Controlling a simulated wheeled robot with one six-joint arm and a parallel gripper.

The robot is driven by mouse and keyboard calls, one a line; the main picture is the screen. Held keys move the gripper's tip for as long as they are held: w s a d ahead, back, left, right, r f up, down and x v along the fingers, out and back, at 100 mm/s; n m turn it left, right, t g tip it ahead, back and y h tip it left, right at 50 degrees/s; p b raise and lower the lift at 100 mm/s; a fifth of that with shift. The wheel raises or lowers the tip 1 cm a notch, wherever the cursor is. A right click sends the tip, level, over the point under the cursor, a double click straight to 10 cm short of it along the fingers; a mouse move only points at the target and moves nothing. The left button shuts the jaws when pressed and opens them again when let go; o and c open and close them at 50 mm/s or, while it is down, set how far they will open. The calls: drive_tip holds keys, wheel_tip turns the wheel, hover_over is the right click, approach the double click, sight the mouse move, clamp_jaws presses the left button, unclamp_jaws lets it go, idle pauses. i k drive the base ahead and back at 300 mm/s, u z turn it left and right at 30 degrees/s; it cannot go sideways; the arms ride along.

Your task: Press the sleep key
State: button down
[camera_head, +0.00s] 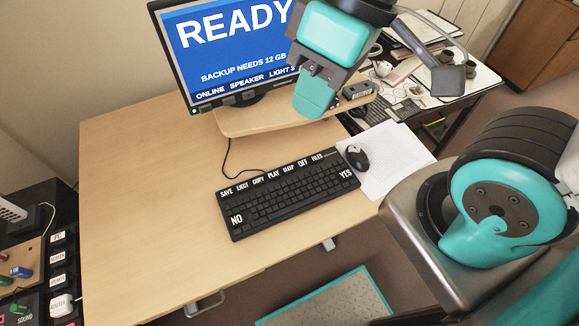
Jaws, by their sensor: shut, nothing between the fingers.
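A black keyboard (290,198) lies on the light wooden desk (150,180). White labels along its top edge read SAVE, EJECT, COPY, PLAY, SLEEP, OFF and FILES, with NO and YES at its lower left and right. The sleep key (288,168) is in that top row, right of PLAY and left of OFF. My gripper (312,108) is teal and grey, shut and empty. In the picture it is above the keyboard's top row, in front of the monitor's right side and apart from the keys. The monitor (225,50) shows READY on blue.
A black mouse (357,157) sits on white paper (395,160) right of the keyboard. A raised wooden shelf (265,120) is under the monitor. A cluttered side table (470,85) stands at the upper right. A control panel (30,265) is at the left edge. The desk's left part is clear.

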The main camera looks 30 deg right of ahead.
sight(287, 169)
drive_tip(key=z, duration=2.9)
drive_tip(key=k, duration=0.6)
drive_tip(key=u, duration=1.7)
